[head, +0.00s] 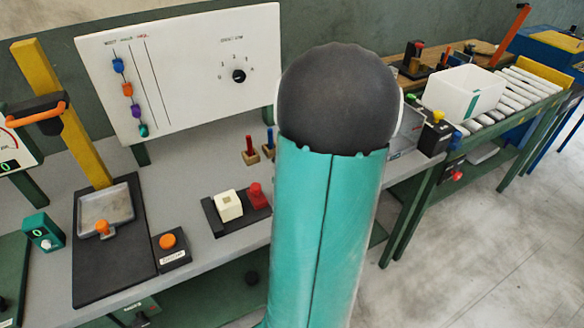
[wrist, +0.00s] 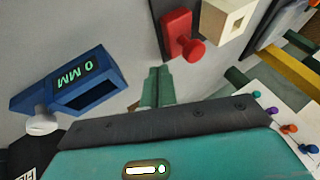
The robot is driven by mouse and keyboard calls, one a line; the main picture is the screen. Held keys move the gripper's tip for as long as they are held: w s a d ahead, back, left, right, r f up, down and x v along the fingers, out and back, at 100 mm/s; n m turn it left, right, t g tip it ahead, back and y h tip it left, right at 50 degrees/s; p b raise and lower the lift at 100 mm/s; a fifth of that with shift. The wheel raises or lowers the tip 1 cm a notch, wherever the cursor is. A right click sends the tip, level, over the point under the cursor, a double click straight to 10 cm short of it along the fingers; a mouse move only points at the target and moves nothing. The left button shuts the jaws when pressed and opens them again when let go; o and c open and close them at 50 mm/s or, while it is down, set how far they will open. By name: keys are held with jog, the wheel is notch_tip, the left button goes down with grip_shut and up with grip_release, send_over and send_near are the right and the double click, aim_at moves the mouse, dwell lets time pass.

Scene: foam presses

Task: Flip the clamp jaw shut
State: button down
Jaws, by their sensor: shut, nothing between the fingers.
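The clamp is a dark base plate (head: 216,221) on the grey bench, with a cream block (head: 228,205) and a red jaw (head: 256,196) with a round knob. The jaw sits beside the block, not over it. In the wrist view the red jaw (wrist: 178,28) with its knob is at the top middle, and the cream block (wrist: 222,16) is just right of it. My gripper (wrist: 158,72) is shut and empty, its green fingertips below the red knob in the picture and apart from it. In the head view my arm hides the gripper.
A blue gauge (wrist: 75,82) reading 0 MM stands left of my fingers. An orange button box (head: 171,248) and a grey tray (head: 104,210) are left of the clamp. A white panel (head: 190,75) stands behind. Bare bench lies between gauge and jaw.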

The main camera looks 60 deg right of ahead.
aim_at(255, 201)
jog(key=shift+w+a+f, duration=0.1)
jog(key=shift+w+a, duration=0.75)
jog(key=shift+a, duration=0.4)
jog(key=shift+w+a, duration=0.4)
jog(key=shift+a, duration=0.3)
jog(key=shift+w+a, duration=0.45)
jog(key=shift+a, duration=0.2)
jog(key=shift+w+a, duration=0.4)
jog(key=shift+a, duration=0.3)
